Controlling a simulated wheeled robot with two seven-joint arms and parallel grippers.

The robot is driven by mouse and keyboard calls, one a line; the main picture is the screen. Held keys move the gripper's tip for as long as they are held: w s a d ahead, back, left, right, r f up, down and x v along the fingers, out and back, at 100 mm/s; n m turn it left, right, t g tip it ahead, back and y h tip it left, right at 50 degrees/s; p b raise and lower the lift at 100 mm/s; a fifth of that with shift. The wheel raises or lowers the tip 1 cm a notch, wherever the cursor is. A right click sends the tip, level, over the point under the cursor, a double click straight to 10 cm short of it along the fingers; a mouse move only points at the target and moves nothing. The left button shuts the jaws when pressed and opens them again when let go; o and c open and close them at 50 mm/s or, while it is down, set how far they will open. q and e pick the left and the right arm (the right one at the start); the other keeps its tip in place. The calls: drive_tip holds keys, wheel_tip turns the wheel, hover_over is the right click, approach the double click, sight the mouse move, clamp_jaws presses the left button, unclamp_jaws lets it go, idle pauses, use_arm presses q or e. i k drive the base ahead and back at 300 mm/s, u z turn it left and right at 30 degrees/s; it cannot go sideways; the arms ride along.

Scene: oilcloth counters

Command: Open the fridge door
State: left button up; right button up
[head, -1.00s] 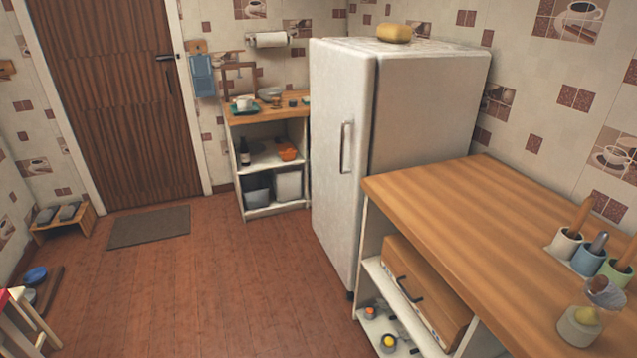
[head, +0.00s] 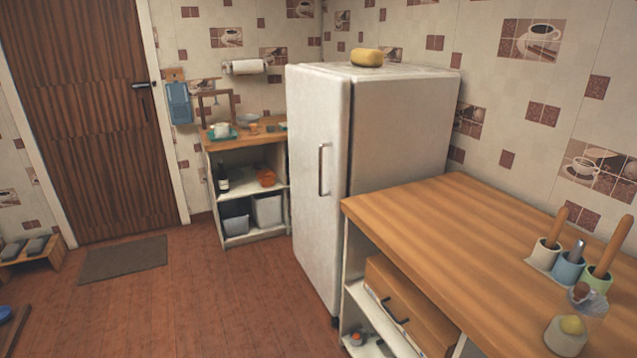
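The white fridge (head: 400,125) stands against the tiled wall, right of centre in the head view. Its door (head: 309,150) faces left and appears shut, with a dark seam along its right edge. A vertical metal handle (head: 323,170) sits on the door near that seam. Neither of my grippers is in the head view. The fridge's far and back sides are hidden.
A wooden counter (head: 450,230) with utensil cups (head: 568,268) adjoins the fridge's near side. A low shelf unit (head: 255,222) stands beyond it. A yellow item (head: 367,57) lies on top. The floor (head: 215,285) before the door is clear, with a mat (head: 122,258) farther left.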

sight(318, 102)
drive_tip(key=u, duration=0.6)
drive_tip(key=i, duration=0.8)
drive_tip(key=u, duration=0.3)
drive_tip(key=i, duration=1.6)
drive_tip(key=z, duration=0.85)
